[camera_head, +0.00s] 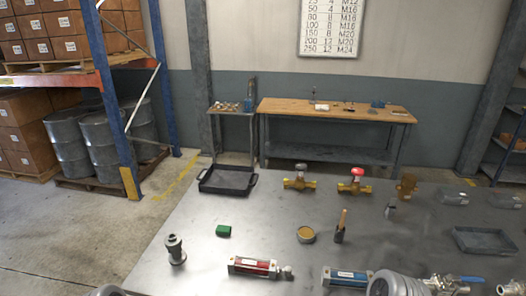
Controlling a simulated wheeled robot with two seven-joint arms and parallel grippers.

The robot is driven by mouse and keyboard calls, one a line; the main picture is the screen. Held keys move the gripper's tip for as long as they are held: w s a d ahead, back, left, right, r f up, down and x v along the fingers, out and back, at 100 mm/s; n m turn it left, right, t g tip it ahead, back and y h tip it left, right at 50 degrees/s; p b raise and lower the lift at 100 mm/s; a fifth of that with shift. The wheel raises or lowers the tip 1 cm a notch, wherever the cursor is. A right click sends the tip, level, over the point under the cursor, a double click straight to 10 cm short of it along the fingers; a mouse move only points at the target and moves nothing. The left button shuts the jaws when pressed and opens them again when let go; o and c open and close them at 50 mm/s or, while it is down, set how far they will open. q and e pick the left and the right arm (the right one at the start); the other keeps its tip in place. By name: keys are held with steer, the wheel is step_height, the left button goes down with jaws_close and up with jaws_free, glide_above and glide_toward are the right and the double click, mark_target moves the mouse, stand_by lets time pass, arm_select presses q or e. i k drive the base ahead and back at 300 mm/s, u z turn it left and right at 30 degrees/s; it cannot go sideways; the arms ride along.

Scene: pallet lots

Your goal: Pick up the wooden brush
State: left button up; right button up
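The wooden brush (342,221) is on the grey metal table, right of the middle. It has a light wooden handle pointing up, slightly tilted, and a dark lower part against the table top. Nothing touches it from above. Neither of my grippers can be made out in the head view. Grey rounded parts at the bottom edge, left and right of centre, may be mine, but no fingertips show.
The table (200,270) also carries a round tan tin (306,234) just left of the brush, a green block (223,231), a red cylinder (252,266), a blue cylinder (346,277), brass valves (299,182) and a black tray (228,190).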

mark_target(344, 214)
steer(key=k, duration=0.5)
steer(key=z, duration=1.7)
steer(key=i, duration=1)
steer(key=u, duration=1.75)
